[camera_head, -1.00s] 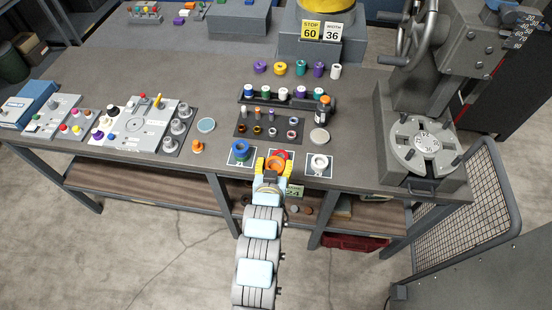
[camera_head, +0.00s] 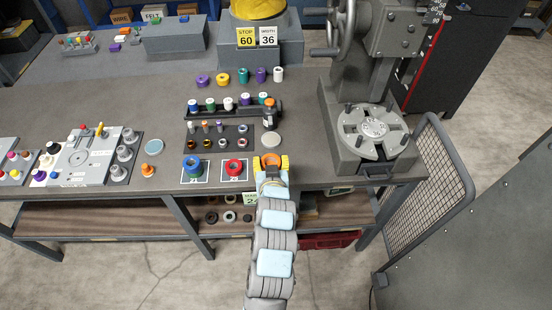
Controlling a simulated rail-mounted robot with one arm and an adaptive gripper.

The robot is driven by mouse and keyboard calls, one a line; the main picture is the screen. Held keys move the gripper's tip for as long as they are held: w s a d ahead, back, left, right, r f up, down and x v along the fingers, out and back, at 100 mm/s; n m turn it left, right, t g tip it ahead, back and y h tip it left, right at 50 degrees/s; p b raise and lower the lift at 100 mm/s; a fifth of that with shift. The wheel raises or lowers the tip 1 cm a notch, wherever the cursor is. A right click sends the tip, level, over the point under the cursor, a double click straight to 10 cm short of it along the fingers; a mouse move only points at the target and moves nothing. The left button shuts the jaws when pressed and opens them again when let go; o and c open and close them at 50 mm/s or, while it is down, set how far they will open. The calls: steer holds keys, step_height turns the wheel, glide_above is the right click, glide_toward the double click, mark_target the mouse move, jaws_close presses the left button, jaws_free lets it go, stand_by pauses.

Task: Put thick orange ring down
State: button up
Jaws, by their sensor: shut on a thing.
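My gripper (camera_head: 271,162) is at the front edge of the bench, to the right of the red ring. It is shut on a thick orange ring (camera_head: 271,158), only partly visible between the yellow-orange fingers. A thick blue ring (camera_head: 193,168) and a thick red ring (camera_head: 236,168) lie on white cards to its left. The third card and its white ring are hidden behind my gripper and arm. I cannot tell whether the orange ring touches anything below it.
A round grey disc (camera_head: 271,138) and a dark mat (camera_head: 220,137) with small rings lie behind the cards. A black rack (camera_head: 220,112) holds several coloured spools. A grey press (camera_head: 368,140) stands close on the right. An orange knob (camera_head: 148,170) stands at left.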

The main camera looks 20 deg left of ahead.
mark_target(273, 159)
steer(key=x, duration=0.5)
steer(key=shift+w+d+f, duration=0.1)
steer(key=shift+d, duration=0.25)
steer(key=w+f, duration=0.1)
steer(key=f, duration=0.1)
steer(key=w+a+f, duration=0.1)
steer(key=w+f, duration=0.1)
steer(key=shift+w+f+p, duration=0.1)
steer(key=shift+w+p, duration=0.05)
steer(key=shift+p, duration=0.15)
steer(key=shift+w+a+f, duration=0.15)
steer(key=shift+w+f, duration=0.35)
steer(key=shift+f, duration=0.3)
steer(key=shift+w+f, duration=0.15)
steer(key=shift+f, duration=1.45)
steer(key=shift+f, duration=0.2)
steer(key=o, duration=1.2)
steer(key=shift+o, duration=0.2)
steer(key=shift+r, duration=0.25)
